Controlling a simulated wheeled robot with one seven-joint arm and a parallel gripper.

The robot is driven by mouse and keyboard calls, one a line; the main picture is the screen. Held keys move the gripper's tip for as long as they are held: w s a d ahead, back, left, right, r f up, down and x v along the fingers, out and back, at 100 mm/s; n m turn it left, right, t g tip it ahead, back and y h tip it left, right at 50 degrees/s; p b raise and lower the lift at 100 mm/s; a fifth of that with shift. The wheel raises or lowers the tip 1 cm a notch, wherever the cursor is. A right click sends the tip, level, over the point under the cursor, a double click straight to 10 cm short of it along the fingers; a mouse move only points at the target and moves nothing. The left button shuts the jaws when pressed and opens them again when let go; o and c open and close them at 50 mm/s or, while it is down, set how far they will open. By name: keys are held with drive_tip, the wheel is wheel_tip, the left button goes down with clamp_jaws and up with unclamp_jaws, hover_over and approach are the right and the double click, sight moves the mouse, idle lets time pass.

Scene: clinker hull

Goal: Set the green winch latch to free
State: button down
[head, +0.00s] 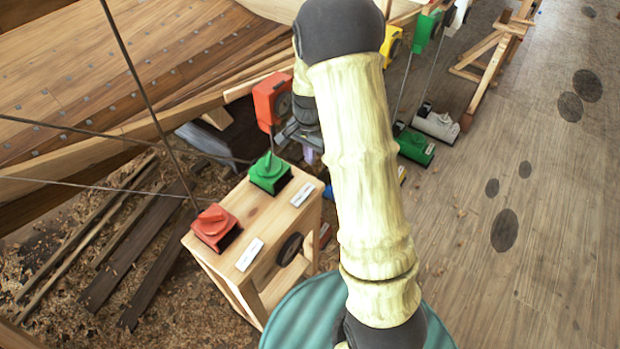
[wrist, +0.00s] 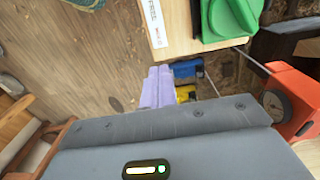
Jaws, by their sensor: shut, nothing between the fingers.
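The green winch latch (head: 270,170) is a green knob on a dark base on top of a wooden stand (head: 256,205). In the wrist view its green body (wrist: 232,20) is at the top right, partly cut off by the frame edge. My gripper (head: 310,156) shows only in part in the head view, beyond the latch and beside my arm. In the wrist view its pale purple fingers (wrist: 158,76) are together and empty, below the stand's edge and apart from the latch. A white label (head: 303,194) lies beside the latch; I cannot read it surely.
A red latch (head: 215,228) with its own label (head: 250,254) shares the stand. A red box with a dial (head: 271,101) hangs just behind the green latch. Taut lines cross the left side near the hull (head: 150,60). Open plank floor (head: 530,250) lies right.

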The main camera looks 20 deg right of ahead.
sight(309, 185)
wheel_tip(309, 185, down, 11)
drive_tip(key=shift+r+p, duration=0.1)
drive_tip(key=shift+p, duration=0.65)
